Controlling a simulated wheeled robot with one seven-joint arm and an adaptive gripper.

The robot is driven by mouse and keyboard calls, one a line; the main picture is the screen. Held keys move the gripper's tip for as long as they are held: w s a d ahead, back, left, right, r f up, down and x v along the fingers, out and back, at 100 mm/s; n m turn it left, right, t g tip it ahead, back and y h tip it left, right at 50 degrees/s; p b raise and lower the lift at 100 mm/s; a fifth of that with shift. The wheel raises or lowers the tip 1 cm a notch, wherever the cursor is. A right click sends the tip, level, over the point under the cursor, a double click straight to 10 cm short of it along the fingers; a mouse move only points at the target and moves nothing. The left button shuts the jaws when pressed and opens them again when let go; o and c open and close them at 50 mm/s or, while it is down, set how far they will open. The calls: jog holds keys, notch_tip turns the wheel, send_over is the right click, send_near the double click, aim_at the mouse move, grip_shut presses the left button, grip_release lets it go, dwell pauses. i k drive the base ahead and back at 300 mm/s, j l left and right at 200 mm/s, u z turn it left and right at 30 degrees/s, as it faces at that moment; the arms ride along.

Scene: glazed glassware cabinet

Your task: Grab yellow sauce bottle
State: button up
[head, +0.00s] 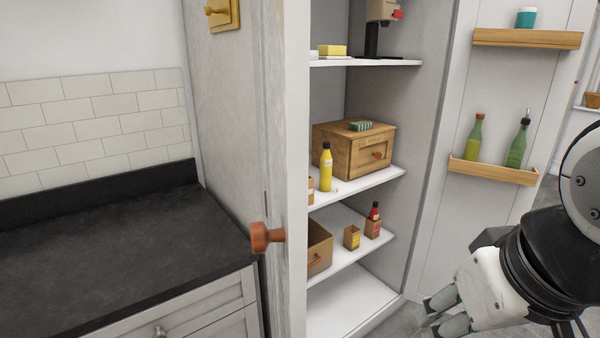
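The yellow sauce bottle (326,171) stands upright on the middle shelf (350,187) of the open cabinet, near the shelf's front left. It has a yellow body and a dark cap. A wooden box stands just behind it to the right. My gripper (436,315) is low at the bottom right, in front of the cabinet and well away from the bottle. Its two fingers look apart, with nothing seen between them.
A red-capped bottle (374,212) and small boxes stand on the lower shelf. The open right door (463,100) holds green bottles on a rack (492,171). A door with a wooden knob (266,236) stands at left, beside the dark counter (100,255).

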aim_at(325, 159)
jog(key=l+z, duration=0.2)
jog(key=i+z, duration=0.2)
jog(key=i, duration=1.25)
jog(key=i+u, duration=0.4)
jog(key=i+l+u, duration=0.15)
jog(key=u, duration=0.3)
jog(key=i, duration=0.1)
